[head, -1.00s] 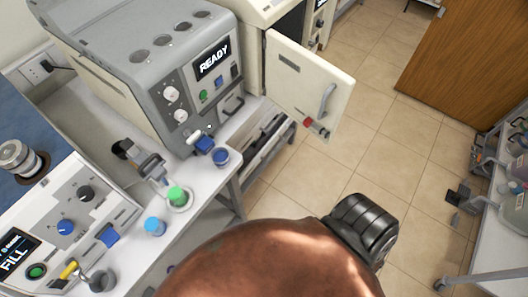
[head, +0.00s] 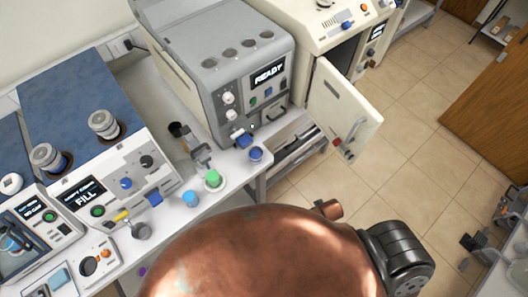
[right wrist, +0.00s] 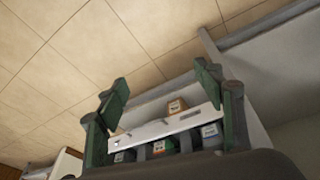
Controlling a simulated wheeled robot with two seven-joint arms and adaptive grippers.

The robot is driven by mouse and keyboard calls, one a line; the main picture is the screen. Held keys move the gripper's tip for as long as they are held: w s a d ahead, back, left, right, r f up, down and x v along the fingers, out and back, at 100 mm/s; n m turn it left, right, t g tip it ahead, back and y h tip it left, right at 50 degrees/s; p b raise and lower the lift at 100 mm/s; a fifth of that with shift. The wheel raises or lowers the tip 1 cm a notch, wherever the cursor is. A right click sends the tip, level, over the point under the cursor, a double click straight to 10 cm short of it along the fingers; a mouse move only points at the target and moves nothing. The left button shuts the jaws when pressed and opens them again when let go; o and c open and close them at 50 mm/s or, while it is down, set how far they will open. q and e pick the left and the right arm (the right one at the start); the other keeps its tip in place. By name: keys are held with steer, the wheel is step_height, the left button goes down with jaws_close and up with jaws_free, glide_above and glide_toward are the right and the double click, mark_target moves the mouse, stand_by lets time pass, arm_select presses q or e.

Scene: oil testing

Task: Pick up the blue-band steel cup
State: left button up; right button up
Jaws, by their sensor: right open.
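A small dark-blue-topped cup (head: 256,153) stands near the bench's front right corner, below the grey READY machine. A light-blue-topped cup (head: 190,198) stands nearer the bench's front edge. I cannot tell from this distance which of them is the blue-band steel cup. A green-capped container (head: 213,179) stands between them on a pale round base. My right gripper (right wrist: 161,77) shows in the right wrist view with its two dark green fingers spread apart and nothing held between them. Neither gripper can be made out in the head view.
The grey READY machine (head: 262,73) stands behind the cups. An open cream door (head: 340,100) juts over the tiled floor (head: 425,120). The FILL machine (head: 125,190) stands at left. In the right wrist view, a white rack (right wrist: 165,128) holds several labelled items beyond the fingers.

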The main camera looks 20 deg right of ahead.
step_height(320, 180, up, 9)
steer(key=w+p, duration=0.2)
step_height(320, 180, up, 23)
steer(key=n+t+y+p, duration=0.2)
steer(key=n+y+p, duration=0.1)
steer(key=n+y, duration=0.4)
glide_above(256, 153)
steer(key=s, duration=0.6)
steer(key=shift+d+f+n+h, duration=0.2)
steer(key=shift+d+n+h, duration=0.25)
steer(key=shift+n+h, duration=0.25)
steer(key=shift+w+r+n+g+p, duration=0.35)
steer(key=shift+w+r+n+g, duration=0.3)
steer(key=shift+w+n, duration=0.25)
steer(key=shift+d+p+x, duration=0.15)
steer(key=shift+p+x, duration=0.05)
steer(key=shift+x, duration=1.2)
steer(key=shift+d+p+x, duration=0.15)
steer(key=shift+p+x, duration=0.05)
steer(key=shift+x, duration=1.15)
steer(key=shift+w+f, duration=0.1)
steer(key=shift+w, duration=0.05)
